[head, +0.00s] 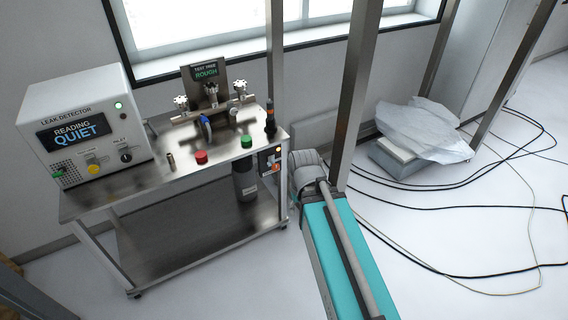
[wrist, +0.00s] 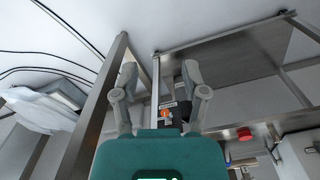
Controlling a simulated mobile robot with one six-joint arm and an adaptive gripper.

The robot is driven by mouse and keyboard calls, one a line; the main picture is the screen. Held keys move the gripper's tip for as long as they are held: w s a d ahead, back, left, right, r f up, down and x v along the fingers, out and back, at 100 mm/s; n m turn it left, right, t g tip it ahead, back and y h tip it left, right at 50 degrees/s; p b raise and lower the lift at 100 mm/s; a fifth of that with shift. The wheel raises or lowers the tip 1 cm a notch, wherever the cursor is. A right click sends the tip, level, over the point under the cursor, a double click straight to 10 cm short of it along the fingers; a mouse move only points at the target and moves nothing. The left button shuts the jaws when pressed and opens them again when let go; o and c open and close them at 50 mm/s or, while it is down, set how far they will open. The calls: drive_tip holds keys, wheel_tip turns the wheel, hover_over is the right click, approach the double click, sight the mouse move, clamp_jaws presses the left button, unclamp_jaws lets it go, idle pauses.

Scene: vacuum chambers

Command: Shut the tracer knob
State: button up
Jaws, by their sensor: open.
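A small dark box with an orange knob (head: 276,168) is on the right end of the steel cart. A yellow light shows on it; its label is too small to read, so I cannot be sure it is the tracer knob. In the wrist view the orange knob (wrist: 165,113) shows beyond my gripper, low between the fingers, beside a pale label. My gripper (wrist: 158,77) is open and empty, with its two grey fingers spread apart and not touching the knob. In the head view my arm reaches toward the cart's right end; the fingers cannot be made out there.
The steel cart (head: 130,250) carries a leak detector (head: 85,120) reading QUIET, a test tree sign (head: 206,72) reading ROUGH, a red button (head: 201,157) and a green button (head: 246,141). A steel post (head: 354,90) stands close right of the cart. Cables (head: 430,273) cross the floor.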

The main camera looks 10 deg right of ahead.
drive_tip(key=shift+w+a, duration=0.1)
drive_tip(key=shift+a, duration=0.1)
drive_tip(key=o, duration=0.5)
drive_tip(key=shift+w+f, duration=0.15)
drive_tip(key=shift+f, duration=0.05)
drive_tip(key=shift+o, duration=0.2)
drive_tip(key=w+a+f+n+t+y+b, duration=0.2)
drive_tip(key=w+f+t+y+b, duration=0.2)
drive_tip(key=w+f+b, duration=0.65)
drive_tip(key=w+a+f+n+t+y+b, duration=0.1)
drive_tip(key=w+a+f+t+y+b, duration=0.45)
drive_tip(key=b, duration=0.85)
drive_tip(key=w+d+f+m+t+h+b, duration=0.2)
drive_tip(key=w+d+f+t+b, duration=0.1)
drive_tip(key=w+d+b, duration=0.3)
drive_tip(key=w+d+f+m+t+h+b, duration=0.1)
drive_tip(key=w+d+f+t+b, duration=0.3)
drive_tip(key=w+b, duration=0.5)
wheel_tip(320, 180, down, 3)
drive_tip(key=d+m+b, duration=0.1)
drive_tip(key=d+b, duration=0.1)
drive_tip(key=b, duration=0.3)
drive_tip(key=shift+w+d+r+h, duration=0.2)
drive_tip(key=shift+w+d+h, duration=0.15)
drive_tip(key=shift+w+d, duration=0.05)
drive_tip(key=shift+t, duration=0.25)
